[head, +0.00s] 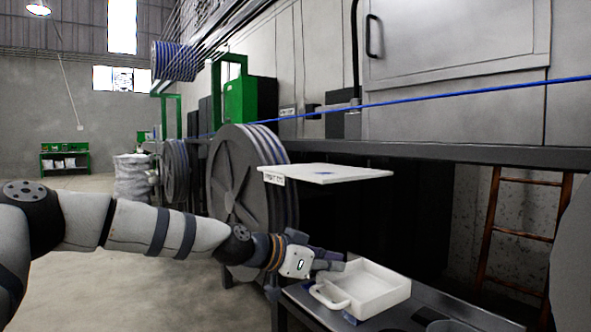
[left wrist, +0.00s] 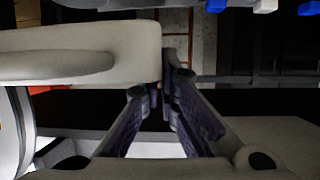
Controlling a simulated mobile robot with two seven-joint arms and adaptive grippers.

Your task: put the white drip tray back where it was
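The white drip tray (head: 372,289), an open shallow box with a loop handle on its near left side, is low over the dark bench; I cannot tell whether it touches the bench. My left gripper (head: 335,265) is at the tray's far left corner. In the left wrist view, the tray (left wrist: 80,52) fills the upper left, and the fingers of my left gripper (left wrist: 160,85) come close together at its edge. They look shut on its wall; the contact is partly hidden. My right gripper is not in view.
A flat white shelf (head: 325,174) with a blue mark and a front label (head: 272,178) is above the tray. The dark bench (head: 310,306) is below. Large cable reels (head: 240,185) stand behind my left arm. A blue cable (head: 430,99) runs across above the shelf.

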